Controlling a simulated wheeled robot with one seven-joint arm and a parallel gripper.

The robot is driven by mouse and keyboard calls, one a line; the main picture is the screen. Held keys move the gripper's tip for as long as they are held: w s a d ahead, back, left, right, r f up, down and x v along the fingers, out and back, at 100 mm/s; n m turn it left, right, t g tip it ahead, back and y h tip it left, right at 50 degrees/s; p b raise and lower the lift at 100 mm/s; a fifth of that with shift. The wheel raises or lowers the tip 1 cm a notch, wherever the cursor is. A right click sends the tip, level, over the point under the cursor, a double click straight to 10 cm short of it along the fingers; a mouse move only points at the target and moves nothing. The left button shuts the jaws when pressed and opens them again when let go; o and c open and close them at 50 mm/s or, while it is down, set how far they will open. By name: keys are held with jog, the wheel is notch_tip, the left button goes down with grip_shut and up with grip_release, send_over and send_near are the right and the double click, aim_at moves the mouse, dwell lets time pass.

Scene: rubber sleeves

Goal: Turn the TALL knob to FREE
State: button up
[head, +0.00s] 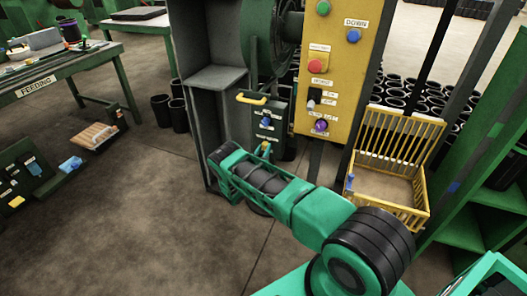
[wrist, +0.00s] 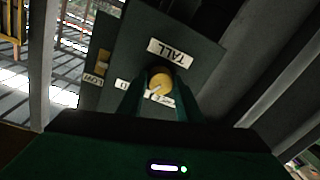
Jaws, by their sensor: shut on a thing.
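The TALL knob (wrist: 161,80) is round and yellow with a pale pointer line. It sits on a dark green panel (wrist: 205,62) beside the white TALL label (wrist: 170,53), which looks upside down in the wrist view. My gripper (wrist: 159,92) is shut on the knob, one finger on each side. Small white labels by the knob are partly hidden by the fingers, so I cannot read which one the pointer faces. In the head view my gripper (head: 263,155) is at the lower part of the dark green box (head: 284,112); the knob is mostly hidden there.
A panel part with a LOW label (wrist: 93,78) lies left of the knob in the wrist view. In the head view, a yellow control panel (head: 340,60) stands close right of the box, and a yellow wire basket (head: 398,150) is further right.

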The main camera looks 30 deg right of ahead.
jog(key=n, duration=0.5)
jog(key=shift+w+a+r, duration=0.1)
jog(key=shift+w+a, duration=0.1)
jog(key=shift+a, duration=0.1)
jog(key=n+g, duration=0.1)
jog(key=n, duration=0.5)
jog(key=shift+w+a, duration=0.1)
jog(key=shift+a, duration=0.05)
dwell(0.4)
jog(key=o, duration=0.9)
jog(key=shift+o, duration=0.7)
jog(key=shift+d, duration=0.2)
jog(key=v, duration=1)
jog(key=shift+s+a, duration=0.3)
jog(key=shift+r, duration=0.1)
